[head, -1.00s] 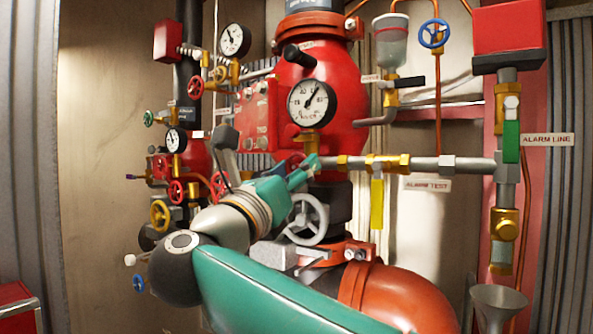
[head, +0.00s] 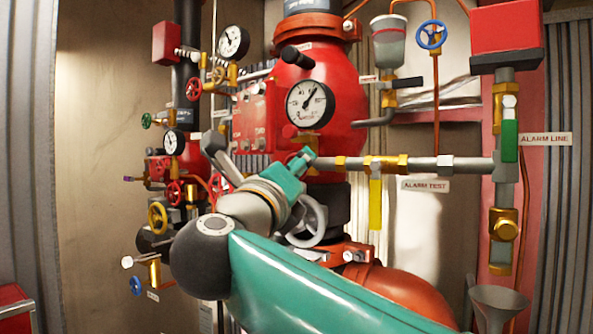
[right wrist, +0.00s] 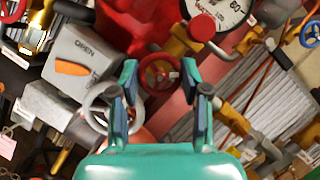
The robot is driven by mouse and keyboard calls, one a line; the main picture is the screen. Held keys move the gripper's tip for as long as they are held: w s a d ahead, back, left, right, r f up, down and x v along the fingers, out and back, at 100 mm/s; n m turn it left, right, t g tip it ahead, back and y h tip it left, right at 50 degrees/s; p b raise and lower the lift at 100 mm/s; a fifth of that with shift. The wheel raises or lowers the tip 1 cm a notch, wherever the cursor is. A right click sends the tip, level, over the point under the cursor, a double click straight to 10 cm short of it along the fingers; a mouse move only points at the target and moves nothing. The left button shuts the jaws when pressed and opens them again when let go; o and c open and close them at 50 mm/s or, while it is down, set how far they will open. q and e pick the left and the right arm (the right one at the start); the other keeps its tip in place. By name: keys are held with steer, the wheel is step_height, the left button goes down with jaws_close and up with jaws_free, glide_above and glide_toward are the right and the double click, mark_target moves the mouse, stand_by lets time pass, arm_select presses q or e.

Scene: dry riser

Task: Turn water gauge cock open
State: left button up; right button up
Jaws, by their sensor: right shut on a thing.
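A white-faced pressure gauge (head: 310,104) sits on the front of the big red valve body, with a brass fitting (head: 306,141) under it. The gauge is cut off at the top of the right wrist view (right wrist: 222,12), with a round red knob (right wrist: 202,27) beside its brass stem. My right gripper (head: 303,160) is just below that fitting in the head view. In the right wrist view its fingers (right wrist: 160,82) stand either side of a small red handwheel (right wrist: 160,72) and are shut on it. My gripper hides this wheel in the head view. My left gripper is out of view.
A grey handwheel (head: 309,222) is close behind my right wrist. A horizontal pipe (head: 428,163) with a yellow lever (head: 375,203) runs right. A grey box marked OPEN (right wrist: 82,58) is left of my fingers. Small valves and gauges crowd the left.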

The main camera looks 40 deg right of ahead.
steer(key=shift+w+a+n+g+y+p, duration=0.1)
steer(key=shift+n+y+p, duration=0.6)
steer(key=shift+n, duration=1.5)
steer(key=shift+s+a+n+g+y+p, duration=0.1)
steer(key=shift+n+y+p, duration=0.6)
steer(key=shift+n, duration=1.5)
steer(key=shift+w+n+g+y+p, duration=0.1)
steer(key=shift+n+y+p, duration=0.2)
steer(key=shift+n+y, duration=1.3)
steer(key=shift+n+h, duration=0.5)
steer(key=shift+n, duration=0.3)
steer(key=o, duration=1.1)
steer(key=shift+a, duration=0.1)
steer(key=shift+o, duration=0.2)
steer(key=shift+r, duration=0.1)
